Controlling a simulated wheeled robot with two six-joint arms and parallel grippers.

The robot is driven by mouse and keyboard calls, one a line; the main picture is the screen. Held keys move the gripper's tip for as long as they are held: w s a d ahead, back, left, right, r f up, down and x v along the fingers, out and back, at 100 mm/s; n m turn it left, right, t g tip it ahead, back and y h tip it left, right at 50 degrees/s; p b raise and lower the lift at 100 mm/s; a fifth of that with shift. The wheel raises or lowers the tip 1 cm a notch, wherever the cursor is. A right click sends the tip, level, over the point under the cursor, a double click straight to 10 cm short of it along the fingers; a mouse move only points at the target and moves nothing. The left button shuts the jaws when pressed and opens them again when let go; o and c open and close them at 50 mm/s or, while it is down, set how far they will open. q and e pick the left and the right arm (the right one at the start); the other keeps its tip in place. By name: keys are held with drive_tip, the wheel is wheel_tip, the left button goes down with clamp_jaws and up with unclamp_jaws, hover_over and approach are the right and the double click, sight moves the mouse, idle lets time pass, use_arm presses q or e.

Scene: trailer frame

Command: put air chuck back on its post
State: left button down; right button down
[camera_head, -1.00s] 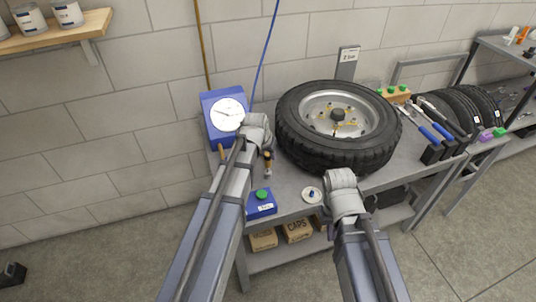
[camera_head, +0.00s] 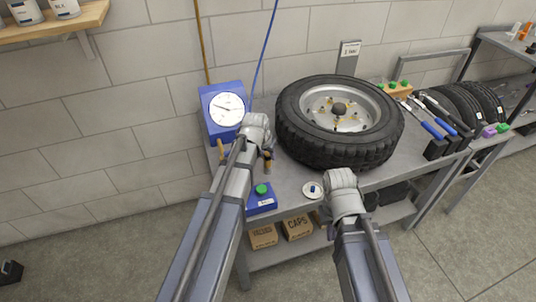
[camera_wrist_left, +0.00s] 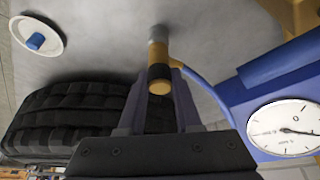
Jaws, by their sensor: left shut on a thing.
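The air chuck is a brass-coloured cylinder with a black band and a grey end. My left gripper (camera_wrist_left: 160,100) is shut on the air chuck (camera_wrist_left: 159,62), seen in the left wrist view, with the blue hose running off it to the right. In the head view the chuck (camera_head: 267,160) shows just right of my left wrist, between the gauge box and the tyre; the fingers there are hidden. A yellow-orange piece (camera_head: 221,149) stands at the gauge box's lower front; I cannot tell if it is the post. My right gripper (camera_head: 341,180) is above the bench's front edge, its fingers hidden.
The blue gauge box (camera_head: 211,101) stands at the bench's back left. The large tyre (camera_head: 300,145) fills the middle. A white dish (camera_head: 306,188) with a blue cap and a blue box (camera_head: 262,202) with a green knob lie in front. Tools (camera_head: 430,128) stand at right.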

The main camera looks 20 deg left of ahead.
use_arm(q)
drive_tip(key=shift+f, duration=0.25)
drive_tip(key=shift+c, duration=0.2)
unclamp_jaws()
idle(0.5)
drive_tip(key=shift+r, duration=0.1)
wheel_tip(320, 180, up, 8)
drive_tip(key=p, duration=0.8)
idle(0.4)
